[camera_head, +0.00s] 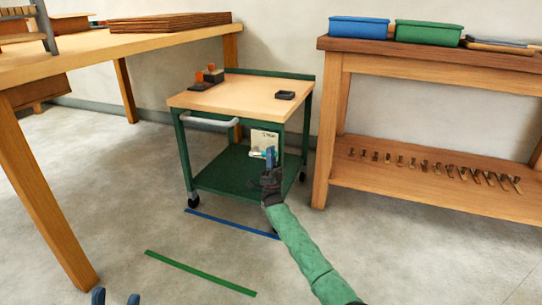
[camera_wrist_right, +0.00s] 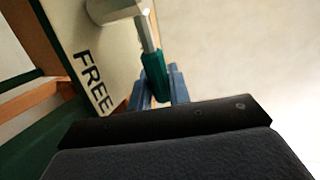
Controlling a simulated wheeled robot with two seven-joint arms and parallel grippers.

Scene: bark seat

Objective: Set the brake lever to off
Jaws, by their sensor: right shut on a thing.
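The cart (camera_head: 190,150) has a pale top and a dark green frame. A white brake plate (camera_head: 264,141) is on its near right side. In the right wrist view the plate (camera_wrist_right: 75,45) reads "FREE". The brake lever (camera_wrist_right: 152,72) has a pale hub, a grey shaft and a green grip. My right gripper (camera_head: 270,157) is at the plate; its blue fingers (camera_wrist_right: 158,88) are shut on the green grip. Other markings on the plate are hidden or too small to read. My left gripper (camera_head: 116,297) is at the bottom left edge, its two blue fingertips apart, with nothing seen between them.
The cart stands between a wooden table (camera_head: 170,40) at left and a workbench (camera_head: 440,62) at right with blue and green bins. Small orange-topped items and a dark tray (camera_head: 286,95) sit on the cart. Blue (camera_head: 230,223) and green (camera_head: 200,272) floor strips lie in front on clear floor.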

